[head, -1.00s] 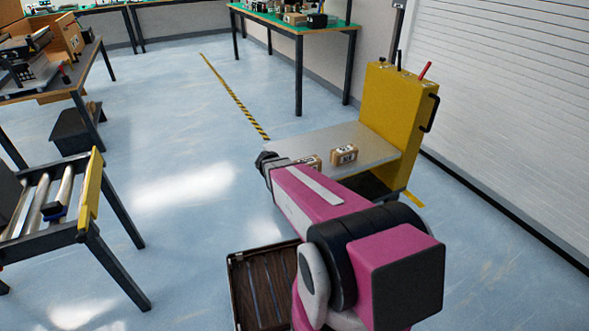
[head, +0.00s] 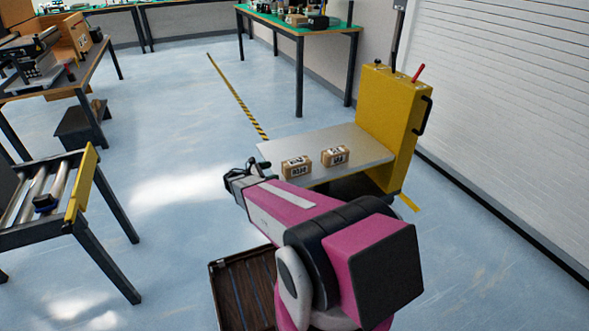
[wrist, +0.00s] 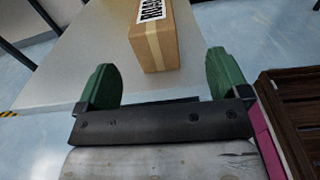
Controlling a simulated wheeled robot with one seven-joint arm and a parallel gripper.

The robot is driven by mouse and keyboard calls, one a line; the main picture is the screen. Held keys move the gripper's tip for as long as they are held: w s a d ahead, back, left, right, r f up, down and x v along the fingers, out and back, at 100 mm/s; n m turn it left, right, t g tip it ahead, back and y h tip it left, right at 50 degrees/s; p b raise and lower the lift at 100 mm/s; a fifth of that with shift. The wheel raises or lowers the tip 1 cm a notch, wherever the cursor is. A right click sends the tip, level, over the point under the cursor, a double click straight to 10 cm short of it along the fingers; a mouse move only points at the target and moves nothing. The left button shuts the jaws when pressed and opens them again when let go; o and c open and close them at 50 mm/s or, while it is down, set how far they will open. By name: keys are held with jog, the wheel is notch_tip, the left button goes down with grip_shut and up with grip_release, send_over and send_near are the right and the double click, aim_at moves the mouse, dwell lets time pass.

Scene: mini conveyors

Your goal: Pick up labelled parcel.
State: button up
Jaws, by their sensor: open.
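Two brown labelled parcels sit side by side on a grey platform (head: 368,148). The left parcel (head: 296,168) is nearer my gripper and the right parcel (head: 335,156) is a little farther back. My gripper (head: 246,172) is at the platform's near left side in the head view. In the wrist view, my gripper (wrist: 163,85) is open and empty, its two green fingers apart. A parcel (wrist: 155,45) with a white label and a tape strip lies just beyond and between the fingertips, not gripped. Its far end is cut off by the frame.
A yellow upright box (head: 393,120) stands at the platform's right end. A brown slatted crate (head: 216,290) is on the floor below my arm. A roller conveyor (head: 85,185) stands at the left. Open floor lies between conveyor and platform.

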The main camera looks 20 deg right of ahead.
aim_at(291, 165)
jog(key=d, duration=0.5)
jog(key=shift+w, duration=0.25)
jog(key=shift+w+d+f, duration=0.1)
jog(key=shift+w+d, duration=0.1)
jog(key=shift+d, duration=1.2)
jog(key=shift+w+d+f, duration=0.1)
jog(key=shift+w+d, duration=0.05)
jog(key=shift+d, duration=1.25)
jog(key=c, duration=1.2)
